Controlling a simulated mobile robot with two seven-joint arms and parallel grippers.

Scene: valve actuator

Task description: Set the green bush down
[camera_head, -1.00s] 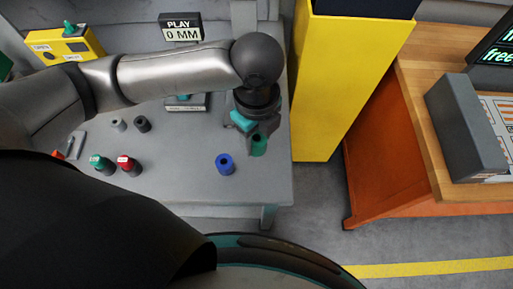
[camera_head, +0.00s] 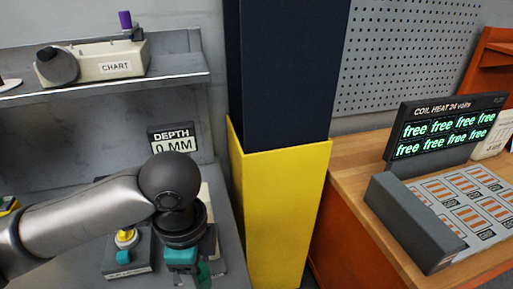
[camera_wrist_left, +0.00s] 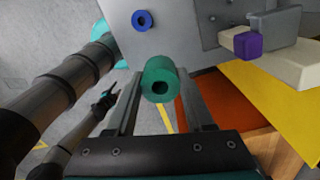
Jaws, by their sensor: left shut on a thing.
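The green bush (camera_wrist_left: 158,78) is a short ring with a dark bore. My left gripper (camera_wrist_left: 155,95) is shut on it, its two fingers on either side. In the head view the bush (camera_head: 204,273) shows at the bottom edge, below my left gripper (camera_head: 185,262), partly cut off. It is held up at the grey bench (camera_head: 75,268); its height above the top cannot be told. A dark gripper, seemingly my right one (camera_wrist_left: 106,100), shows small in the left wrist view, its jaws unclear.
A blue bush (camera_wrist_left: 142,19) stands on the bench in the wrist view. A DEPTH 0 MM display (camera_head: 172,140) is behind my arm, near a small yellow-topped device (camera_head: 126,255). A wooden bench (camera_head: 350,160) is farther right.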

